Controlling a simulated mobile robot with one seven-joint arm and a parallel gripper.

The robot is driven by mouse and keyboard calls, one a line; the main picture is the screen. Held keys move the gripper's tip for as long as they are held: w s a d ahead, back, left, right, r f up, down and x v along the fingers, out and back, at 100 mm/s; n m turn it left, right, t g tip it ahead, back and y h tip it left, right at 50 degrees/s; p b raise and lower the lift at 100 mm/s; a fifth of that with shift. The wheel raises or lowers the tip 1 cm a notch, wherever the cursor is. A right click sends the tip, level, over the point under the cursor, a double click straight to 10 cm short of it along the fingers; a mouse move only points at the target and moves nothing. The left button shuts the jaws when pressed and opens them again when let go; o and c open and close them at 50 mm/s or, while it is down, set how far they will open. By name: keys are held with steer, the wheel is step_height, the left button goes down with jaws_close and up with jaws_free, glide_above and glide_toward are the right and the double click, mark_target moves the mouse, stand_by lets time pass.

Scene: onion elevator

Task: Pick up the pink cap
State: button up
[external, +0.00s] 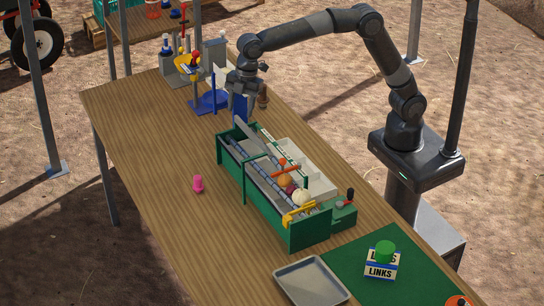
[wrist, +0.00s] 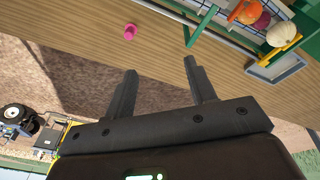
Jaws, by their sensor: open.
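The pink cap (external: 198,184) stands on the wooden table, left of the green onion machine (external: 310,231) and apart from it. It also shows in the wrist view (wrist: 130,32), near the top, beyond the left finger. My gripper (external: 240,112) is over the far part of the table, at the far end of the machine, well behind the cap in the external view. In the wrist view my gripper (wrist: 160,78) is open, with its two dark fingers apart and nothing between them.
The machine holds several onions and has a yellow handle (external: 299,213). A blue stand (external: 208,101) and tool holder are at the far end. A grey tray (external: 311,281) and a green mat (external: 420,262) with a LINKS box (external: 382,264) are in front. Table around the cap is clear.

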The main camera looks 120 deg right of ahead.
steer(key=w+d+f+n+g, duration=0.15)
steer(key=w+d+f, duration=0.25)
steer(key=w+f, duration=0.45)
steer(key=n, duration=0.2)
glide_toward(197, 177)
steer(key=d, duration=0.1)
steer(key=shift+y, duration=0.4)
steer(key=f, duration=0.5)
steer(key=shift+s+a+f, duration=0.1)
steer(key=shift+a+f, duration=0.1)
steer(key=shift+f, duration=0.1)
steer(key=shift+w+a+f, duration=0.15)
steer(key=shift+f, duration=0.75)
steer(key=shift+w+a+f, duration=0.15)
steer(key=shift+f, duration=0.7)
steer(key=shift+w+a+f, duration=0.15)
steer(key=shift+f, duration=0.75)
steer(key=shift+c, duration=0.3)
steer(key=c, duration=1)
steer(key=shift+r, duration=0.1)
